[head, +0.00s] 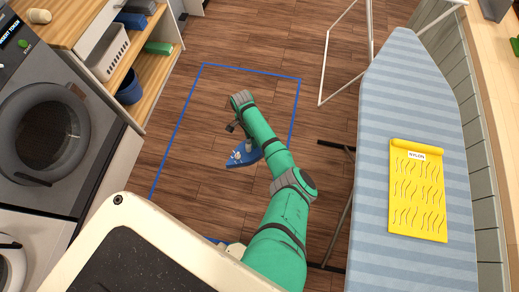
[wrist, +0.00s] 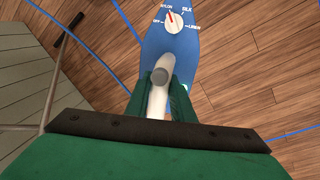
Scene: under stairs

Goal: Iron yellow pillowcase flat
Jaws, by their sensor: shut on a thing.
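The yellow pillowcase (head: 416,190) lies on the striped blue ironing board (head: 388,110) at the right of the head view. It has wavy wrinkle marks and a white label reading NYLON. The blue iron (head: 243,157) is out over the wood floor, left of the board. In the wrist view the iron (wrist: 165,45) shows a white dial with NYLON, SILK, LINEN and OFF marks. My gripper (wrist: 160,88) is shut on the iron's pale handle. The iron's underside is hidden.
A blue outline (head: 180,110) marks a rectangle on the floor. A grey washer (head: 40,125) and a wooden shelf unit (head: 150,100) stand at the left. A white frame (head: 325,60) stands beside the board's far end. Open floor lies between shelf and board.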

